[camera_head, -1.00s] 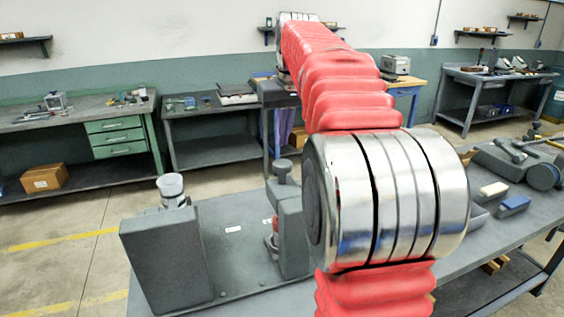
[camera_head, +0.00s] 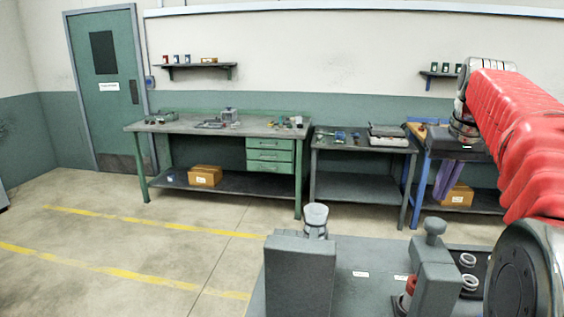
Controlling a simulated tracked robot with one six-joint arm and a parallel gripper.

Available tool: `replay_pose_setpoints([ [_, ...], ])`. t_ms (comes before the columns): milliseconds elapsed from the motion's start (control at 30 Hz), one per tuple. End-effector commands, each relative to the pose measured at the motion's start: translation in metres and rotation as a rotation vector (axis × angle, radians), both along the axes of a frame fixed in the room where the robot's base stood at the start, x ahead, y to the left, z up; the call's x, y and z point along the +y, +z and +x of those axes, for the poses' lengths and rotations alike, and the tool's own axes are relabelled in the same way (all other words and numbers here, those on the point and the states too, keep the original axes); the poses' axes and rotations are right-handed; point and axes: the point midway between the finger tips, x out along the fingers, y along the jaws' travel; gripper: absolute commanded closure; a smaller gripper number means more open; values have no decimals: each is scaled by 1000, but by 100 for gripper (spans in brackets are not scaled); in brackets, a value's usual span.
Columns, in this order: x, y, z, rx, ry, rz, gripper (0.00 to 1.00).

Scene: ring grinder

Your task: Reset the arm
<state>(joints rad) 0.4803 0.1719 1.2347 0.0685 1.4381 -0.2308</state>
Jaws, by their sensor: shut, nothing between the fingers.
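My red-sleeved arm (camera_head: 520,130) rises along the right edge of the view. A large silver joint (camera_head: 528,270) is at its lower end, cut off by the frame. At the top it reaches a smaller metal joint (camera_head: 487,66), with a short metal wrist part (camera_head: 463,122) hanging below. I cannot make out my gripper or its fingers.
The grey machine bench (camera_head: 350,290) in front carries an upright block (camera_head: 300,275), a clear cup (camera_head: 316,215), a knobbed post (camera_head: 434,265) and several rings (camera_head: 468,260). A green workbench (camera_head: 220,125) and grey table (camera_head: 362,142) stand behind. The floor at left is open.

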Motion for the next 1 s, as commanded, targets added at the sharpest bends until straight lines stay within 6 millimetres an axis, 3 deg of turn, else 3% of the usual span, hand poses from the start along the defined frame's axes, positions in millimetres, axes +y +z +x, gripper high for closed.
replay_pose_setpoints([
  [467,91,-17,-47,-44,62,-16,100],
  [1000,179,-71,-127,-106,141,-28,100],
])
